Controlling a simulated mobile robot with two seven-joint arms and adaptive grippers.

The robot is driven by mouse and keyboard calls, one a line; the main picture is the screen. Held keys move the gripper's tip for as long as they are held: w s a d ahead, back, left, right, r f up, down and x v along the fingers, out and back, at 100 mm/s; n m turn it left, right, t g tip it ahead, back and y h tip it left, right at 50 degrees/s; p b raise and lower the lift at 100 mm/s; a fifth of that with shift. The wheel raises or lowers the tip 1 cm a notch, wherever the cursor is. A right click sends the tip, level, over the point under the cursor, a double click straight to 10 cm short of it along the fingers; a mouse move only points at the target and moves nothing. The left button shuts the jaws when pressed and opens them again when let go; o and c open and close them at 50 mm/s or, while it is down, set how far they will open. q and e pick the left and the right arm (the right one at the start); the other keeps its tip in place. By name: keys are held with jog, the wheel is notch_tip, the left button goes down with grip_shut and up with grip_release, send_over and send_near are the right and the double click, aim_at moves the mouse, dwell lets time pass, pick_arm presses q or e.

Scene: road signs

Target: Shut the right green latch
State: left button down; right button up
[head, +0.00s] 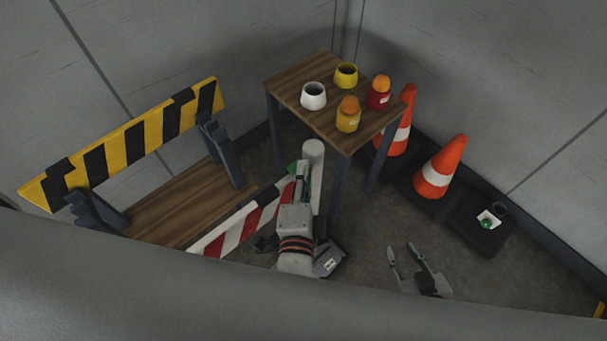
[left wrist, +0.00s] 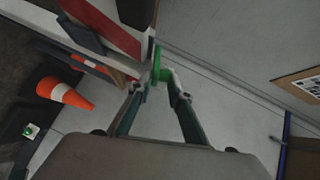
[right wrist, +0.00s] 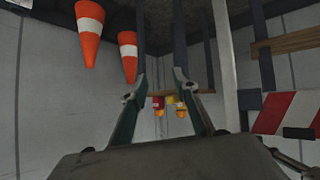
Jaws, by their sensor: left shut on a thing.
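The green latch (left wrist: 158,66) shows in the left wrist view at the fingertips of my left gripper (left wrist: 158,88), by the end of the red-and-white striped board (left wrist: 105,24). In the head view, a bit of the green latch (head: 292,168) shows beside my left gripper (head: 301,172), at the board's upper end near a white post (head: 314,165). My left gripper is shut on the latch; its wrist hides part of the board. My right gripper (head: 412,262) is open and empty, low at the right, away from the latch; its spread fingers also show in the right wrist view (right wrist: 155,88).
A wooden table (head: 300,100) with several cups and lamps stands behind the post. Two orange cones (head: 440,168) stand right of it. A black base with a green button (head: 486,224) lies further right. A yellow-and-black board (head: 128,147) with a bench is at left.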

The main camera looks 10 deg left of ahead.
pick_arm(q)
jog(key=f+m+t+b, duration=0.1)
jog(key=b, duration=0.2)
jog(key=shift+s+d+y, duration=0.1)
jog(key=shift+s+y, duration=0.05)
jog(key=shift+y, duration=0.15)
jog(key=shift+f+m+t+b, duration=0.1)
jog(key=shift+m+t+b, duration=0.2)
jog(key=shift+d, duration=0.1)
jog(key=shift+b, duration=0.4)
jog(key=shift+f+t, duration=0.1)
jog(key=shift+t, duration=0.2)
dwell(0.3)
dwell(0.5)
dwell(0.8)
